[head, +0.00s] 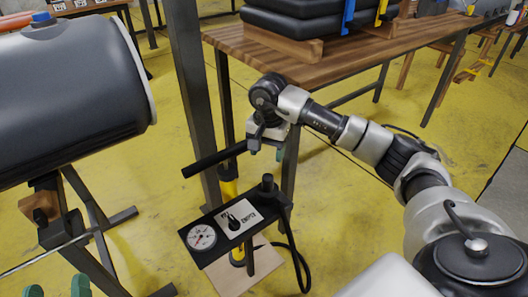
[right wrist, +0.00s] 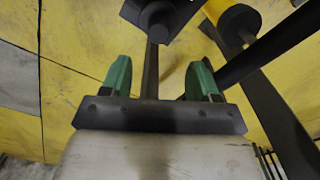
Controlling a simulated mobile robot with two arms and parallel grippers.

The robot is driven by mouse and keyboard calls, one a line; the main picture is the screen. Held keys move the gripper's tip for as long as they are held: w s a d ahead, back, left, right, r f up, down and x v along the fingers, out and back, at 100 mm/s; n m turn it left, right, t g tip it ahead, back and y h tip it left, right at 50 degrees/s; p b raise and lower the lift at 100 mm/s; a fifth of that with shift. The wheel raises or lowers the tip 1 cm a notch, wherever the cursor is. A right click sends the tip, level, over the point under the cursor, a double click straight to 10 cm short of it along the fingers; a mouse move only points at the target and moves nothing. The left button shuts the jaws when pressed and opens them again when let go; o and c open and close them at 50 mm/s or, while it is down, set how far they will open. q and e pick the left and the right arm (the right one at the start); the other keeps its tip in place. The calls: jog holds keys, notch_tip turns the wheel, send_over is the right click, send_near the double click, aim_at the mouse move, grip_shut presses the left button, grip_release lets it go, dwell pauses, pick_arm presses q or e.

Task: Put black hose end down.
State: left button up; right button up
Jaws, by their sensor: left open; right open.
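The box carries a gauge (head: 202,237) and a black hose (head: 293,252) hanging on its right. A big dark grey cylinder (head: 70,95) fills the left. A dark post (head: 190,90) and a wooden table (head: 350,60) with black inflatables (head: 290,20) stand behind.

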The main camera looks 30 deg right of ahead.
jog(key=s+a+f+m+g+y, duration=0.1)
jog(key=s+a+y, duration=0.35)
jog(key=a, duration=0.65)
jog(key=s+a+f+m+g+y, duration=0.15)
jog(key=s+a+y, duration=0.35)
jog(key=a, duration=0.6)
jog(key=s+a+r+m+t+y, duration=0.2)
jog(key=a+r+m+t+y, duration=0.1)
jog(key=r+m+y, duration=0.35)
jog(key=s+a+r+m+t+y, duration=0.3)
jog(key=a+r+m+y, duration=0.15)
jog(key=m+y, duration=0.3)
jog(key=d+f+n+t+h, duration=0.2)
jog(key=d+n+t+h, duration=0.4)
jog(key=n, duration=0.9)
jog(key=d+f+n+t+h, duration=0.1)
jog(key=d+n+t+h, duration=0.5)
jog(key=n+t+h, duration=0.4)
jog(key=n+h, duration=0.2)
jog(key=n, duration=0.3)
jog(key=shift+s+f+h, duration=0.15)
jog(key=shift+f+h, duration=0.2)
